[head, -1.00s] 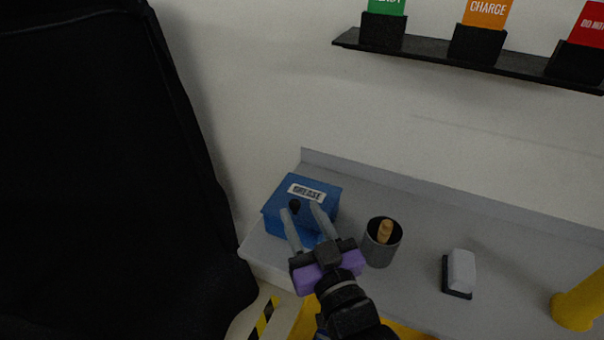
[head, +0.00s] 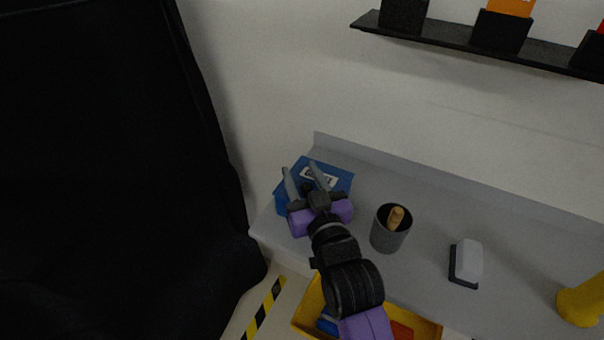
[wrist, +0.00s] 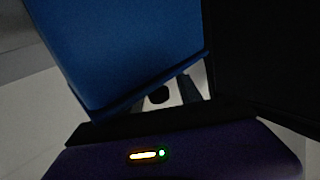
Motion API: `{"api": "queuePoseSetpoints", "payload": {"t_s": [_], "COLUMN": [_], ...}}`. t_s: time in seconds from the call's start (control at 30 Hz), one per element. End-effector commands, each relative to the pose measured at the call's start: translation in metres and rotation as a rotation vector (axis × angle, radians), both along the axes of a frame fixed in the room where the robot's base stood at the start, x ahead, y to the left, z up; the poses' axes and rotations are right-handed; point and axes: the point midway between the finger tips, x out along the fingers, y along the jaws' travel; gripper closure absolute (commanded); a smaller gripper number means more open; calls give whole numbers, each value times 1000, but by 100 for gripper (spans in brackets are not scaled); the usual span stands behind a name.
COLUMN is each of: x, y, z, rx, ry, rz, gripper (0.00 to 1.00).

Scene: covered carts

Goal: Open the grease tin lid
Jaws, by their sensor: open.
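The blue grease tin (head: 342,187) stands at the left end of the grey bench, with a white label on its lid. The lid looks closed, though my gripper partly covers it. A small dark knob (head: 307,187) is on the lid's front part. My gripper (head: 299,168) is over the tin, its two grey fingers spread on either side of the knob. In the wrist view, the blue lid (wrist: 120,50) fills the upper left, and the dark knob (wrist: 159,94) shows between the fingers. Whether a finger touches the knob cannot be told.
A grey cup (head: 386,237) with a wooden handle in it stands right of the tin. A grey-white block (head: 468,262) and a yellow object (head: 582,300) lie farther right. A black-covered cart (head: 110,170) is close on the left. A yellow bin (head: 308,305) sits below the bench front.

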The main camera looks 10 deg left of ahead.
Motion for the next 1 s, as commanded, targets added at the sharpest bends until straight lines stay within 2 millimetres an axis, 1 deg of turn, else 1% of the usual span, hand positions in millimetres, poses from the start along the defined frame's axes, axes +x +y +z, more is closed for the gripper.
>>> {"api": "queuePoseSetpoints", "payload": {"t_s": [0.07, 0.1, 0.3, 1.0], "x": [0, 0, 0, 0], "y": [0, 0, 0, 0], "z": [0, 0, 0, 0], "rx": [0, 0, 0, 0], "ry": [0, 0, 0, 1], "rz": [0, 0, 0, 0], "gripper": [58, 62, 100, 100]}}
